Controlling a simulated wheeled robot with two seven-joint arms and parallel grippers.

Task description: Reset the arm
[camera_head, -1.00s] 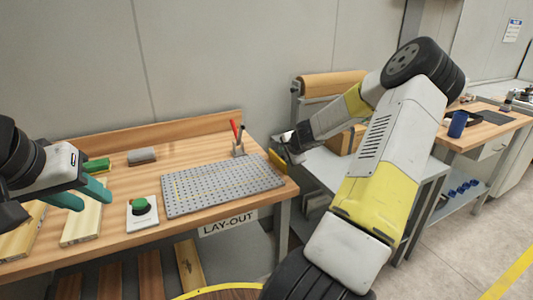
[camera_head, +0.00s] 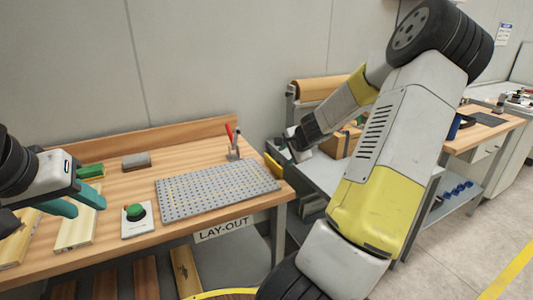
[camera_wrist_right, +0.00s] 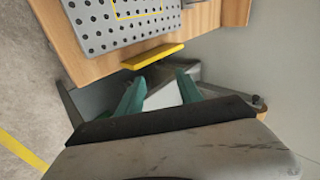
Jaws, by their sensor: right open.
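My right arm comes in from the lower right of the head view and bends back toward the right end of the bench. My right gripper (camera_wrist_right: 161,80) is open, with two teal fingers apart and nothing between them. In the head view its hand (camera_head: 303,139) is beside the bench end, and the fingers are hard to make out. A yellow strip (camera_wrist_right: 152,56) lies just beyond the fingertips. My left gripper (camera_head: 80,201) is over the bench's left part, its two teal fingers apart with nothing seen between them.
The wooden bench (camera_head: 130,188) holds a grey perforated plate (camera_head: 215,190), a green button (camera_head: 135,212), a grey block (camera_head: 136,160), wooden strips (camera_head: 78,228) and a cup with pens (camera_head: 233,150). A grey cart with a cardboard box (camera_head: 340,143) stands at its right.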

